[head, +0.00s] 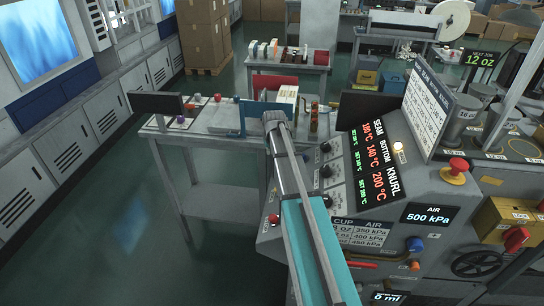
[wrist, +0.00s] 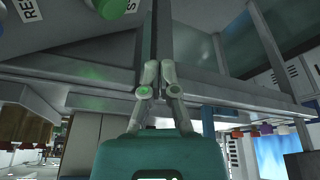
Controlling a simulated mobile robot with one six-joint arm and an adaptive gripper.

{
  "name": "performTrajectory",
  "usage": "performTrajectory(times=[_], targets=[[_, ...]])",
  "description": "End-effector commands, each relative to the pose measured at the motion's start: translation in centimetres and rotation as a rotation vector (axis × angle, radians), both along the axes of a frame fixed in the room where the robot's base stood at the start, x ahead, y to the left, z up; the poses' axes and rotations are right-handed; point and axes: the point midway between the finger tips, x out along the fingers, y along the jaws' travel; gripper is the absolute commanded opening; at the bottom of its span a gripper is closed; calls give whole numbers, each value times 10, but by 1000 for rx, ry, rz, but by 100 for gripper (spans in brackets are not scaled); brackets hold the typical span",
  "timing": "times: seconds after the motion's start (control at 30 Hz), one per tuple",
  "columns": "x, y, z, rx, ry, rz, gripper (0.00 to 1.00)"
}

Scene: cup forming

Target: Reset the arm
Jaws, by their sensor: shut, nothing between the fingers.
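My arm (head: 318,250), teal and grey, reaches from the bottom of the head view up past the left side of the control panel. Its far end is near the side table, and the fingers cannot be made out there. In the wrist view my gripper (wrist: 160,66) shows two grey fingers with their tips together and nothing between them. The fingers stand in front of grey metal frames and beams, apart from any object I can make out. The wrist picture appears upside down.
The control panel (head: 372,165) with red and green readouts stands close right of my arm. A red stop button (head: 457,167) sits farther right. A grey side table (head: 205,128) with small coloured items is behind. Open floor (head: 120,235) lies to the left. A green button (wrist: 108,6) tops the wrist view.

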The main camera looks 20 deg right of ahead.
Motion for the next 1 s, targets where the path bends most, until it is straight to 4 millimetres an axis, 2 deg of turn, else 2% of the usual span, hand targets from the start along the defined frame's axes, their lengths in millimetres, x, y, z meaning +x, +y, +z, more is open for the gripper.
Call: performTrajectory(times=[0.17,0.27,0.37,0.47,0.6,0.7,0.83,0.9,1.0], targets=[[-14,17,-1,6,17,8,0],[-32,38,-2,13,38,20,0],[-59,69,-4,22,71,38,0],[-95,103,-6,32,116,56,0],[-152,151,-8,41,185,85,0],[-191,179,-9,43,232,103,0],[-231,204,-10,42,283,120,0],[-246,212,-10,41,303,127,0],[-258,219,-10,40,319,131,0]])
